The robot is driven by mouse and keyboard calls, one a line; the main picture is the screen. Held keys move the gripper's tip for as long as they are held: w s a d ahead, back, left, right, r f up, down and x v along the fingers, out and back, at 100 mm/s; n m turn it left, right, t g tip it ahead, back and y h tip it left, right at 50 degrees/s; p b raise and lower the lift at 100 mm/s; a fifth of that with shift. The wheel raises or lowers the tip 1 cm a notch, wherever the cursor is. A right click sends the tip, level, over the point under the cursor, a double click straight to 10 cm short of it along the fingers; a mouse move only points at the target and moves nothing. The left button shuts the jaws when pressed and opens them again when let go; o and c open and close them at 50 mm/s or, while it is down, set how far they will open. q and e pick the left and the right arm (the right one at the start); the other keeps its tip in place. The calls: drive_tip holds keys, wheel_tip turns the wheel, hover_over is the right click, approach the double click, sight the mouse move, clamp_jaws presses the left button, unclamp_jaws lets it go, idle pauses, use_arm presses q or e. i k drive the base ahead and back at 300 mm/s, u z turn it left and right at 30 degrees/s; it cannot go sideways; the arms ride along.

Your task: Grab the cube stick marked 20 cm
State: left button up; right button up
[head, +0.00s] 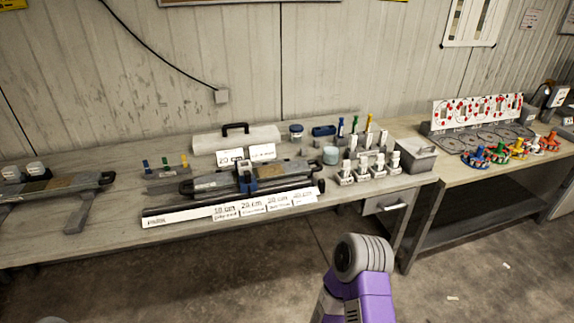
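Several white label cards stand along the front of the long bench, and one of them reads 20 cm (252,206). Another card reading 20 cm (230,157) seems to stand farther back. Neither gripper shows; only a purple and grey part of my arm is at the bottom right of centre.
A dark rail device (215,184) and a long white-faced bar (185,216) lie on the bench (110,238). White-topped holders (363,168) and a grey box (418,154) stand to the right. A second bench (475,172) holds coloured fixtures. Floor in front is mostly clear.

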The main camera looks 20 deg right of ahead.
sight(353, 138)
drive_tip(key=z, duration=0.4)
drive_tip(key=k, duration=0.55)
drive_tip(key=z, duration=0.9)
drive_tip(key=k, duration=0.7)
drive_tip(key=z, duration=1.1)
drive_tip(key=i, duration=1.95)
drive_tip(key=u, duration=0.8)
drive_tip(key=i, duration=1.25)
drive_tip(key=u, duration=1.2)
